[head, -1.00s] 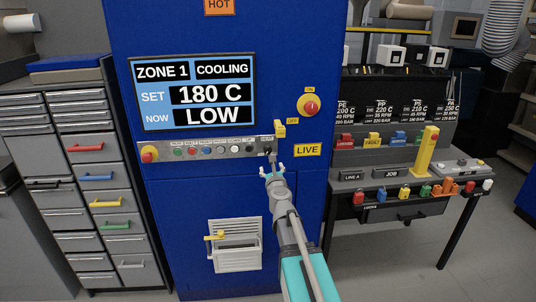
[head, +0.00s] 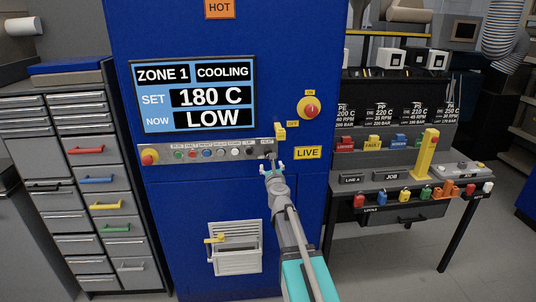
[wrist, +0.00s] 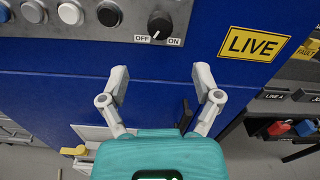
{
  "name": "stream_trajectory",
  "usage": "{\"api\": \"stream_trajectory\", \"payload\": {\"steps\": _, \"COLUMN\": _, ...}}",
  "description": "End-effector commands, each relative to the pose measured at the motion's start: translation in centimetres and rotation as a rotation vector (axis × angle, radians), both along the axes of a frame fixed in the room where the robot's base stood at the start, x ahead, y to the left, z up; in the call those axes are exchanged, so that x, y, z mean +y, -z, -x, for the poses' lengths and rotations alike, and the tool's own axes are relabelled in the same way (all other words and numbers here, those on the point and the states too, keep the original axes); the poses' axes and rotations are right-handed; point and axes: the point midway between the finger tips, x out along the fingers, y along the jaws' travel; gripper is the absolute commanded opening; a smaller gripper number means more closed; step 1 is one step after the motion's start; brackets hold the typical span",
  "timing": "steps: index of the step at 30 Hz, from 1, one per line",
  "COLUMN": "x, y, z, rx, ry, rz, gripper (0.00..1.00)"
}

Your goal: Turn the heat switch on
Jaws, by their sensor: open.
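The heat switch is a black rotary knob (head: 269,156) at the right end of the grey button strip on the blue cabinet. In the wrist view the knob (wrist: 160,25) sits above OFF and ON labels, and its white mark appears to point down-left toward OFF. My gripper (head: 275,168) is just below the knob in the head view, close to the cabinet front. In the wrist view my gripper (wrist: 160,82) has its two fingers spread wide with nothing between them. The knob lies above the fingertips, apart from them.
Other round buttons (head: 207,153) line the strip left of the knob. A yellow LIVE sign (head: 308,153), a yellow lever (head: 280,131) and a red-yellow knob (head: 309,107) are to the right. The display (head: 194,94) reads COOLING, 180 C, LOW. A bench (head: 400,185) stands right.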

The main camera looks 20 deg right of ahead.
Motion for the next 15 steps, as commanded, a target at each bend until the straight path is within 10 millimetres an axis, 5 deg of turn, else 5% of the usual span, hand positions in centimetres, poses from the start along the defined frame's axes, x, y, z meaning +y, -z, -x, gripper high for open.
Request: {"api": "stream_trajectory", "payload": {"steps": 15, "x": -2.2, "y": 0.0, "z": -8.0, "rx": 0.0, "ry": 0.0, "rz": 0.0, "gripper": 0.82}}
